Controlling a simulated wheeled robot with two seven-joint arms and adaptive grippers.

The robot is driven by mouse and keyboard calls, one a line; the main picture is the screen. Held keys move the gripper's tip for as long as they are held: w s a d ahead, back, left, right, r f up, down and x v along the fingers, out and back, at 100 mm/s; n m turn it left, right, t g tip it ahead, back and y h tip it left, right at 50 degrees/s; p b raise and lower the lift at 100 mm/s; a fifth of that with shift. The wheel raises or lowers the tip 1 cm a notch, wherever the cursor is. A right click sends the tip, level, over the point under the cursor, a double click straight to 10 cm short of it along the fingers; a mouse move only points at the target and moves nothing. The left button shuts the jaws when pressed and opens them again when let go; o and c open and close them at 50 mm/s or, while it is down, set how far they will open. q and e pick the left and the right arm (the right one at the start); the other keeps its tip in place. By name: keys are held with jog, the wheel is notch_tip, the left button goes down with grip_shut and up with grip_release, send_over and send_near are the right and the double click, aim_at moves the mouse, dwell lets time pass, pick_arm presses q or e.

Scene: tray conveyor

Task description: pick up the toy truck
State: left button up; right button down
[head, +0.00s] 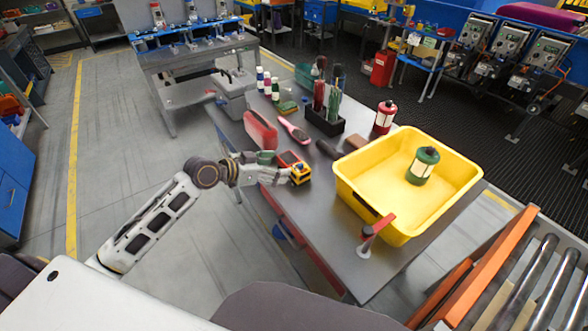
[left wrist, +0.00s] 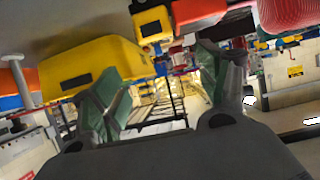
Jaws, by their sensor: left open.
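The toy truck (head: 300,174), with a yellow cab and a red rear body, sits on the grey table near its left edge. My left gripper (head: 284,173) is right beside the truck at its left side and overlaps part of it in the head view, so contact cannot be told there. In the left wrist view, the truck (left wrist: 152,23) shows at the top, beyond the fingertips and not between them. The two green-padded fingers of the left gripper (left wrist: 165,75) are apart and empty. My right gripper is not in view.
A yellow bin (head: 345,194) holding a green canister (head: 423,165) stands right of the truck. A red case (head: 260,130), a pink-handled brush (head: 294,130) and a black tool holder (head: 325,122) lie behind it. A red clamp-like post (head: 376,228) stands at the front.

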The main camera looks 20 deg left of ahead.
aim_at(299, 165)
pick_arm(q)
jog(key=shift+x, duration=1.8)
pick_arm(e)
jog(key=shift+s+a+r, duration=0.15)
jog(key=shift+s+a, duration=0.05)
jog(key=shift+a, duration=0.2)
pick_arm(q)
jog(key=shift+w+d, duration=0.1)
jog(key=p+x, duration=0.1)
jog(key=x, duration=0.3)
jog(key=shift+w+d, duration=0.1)
jog(key=shift+w, duration=0.05)
jog(key=shift+w+d+f, duration=0.15)
jog(key=shift+w, duration=0.05)
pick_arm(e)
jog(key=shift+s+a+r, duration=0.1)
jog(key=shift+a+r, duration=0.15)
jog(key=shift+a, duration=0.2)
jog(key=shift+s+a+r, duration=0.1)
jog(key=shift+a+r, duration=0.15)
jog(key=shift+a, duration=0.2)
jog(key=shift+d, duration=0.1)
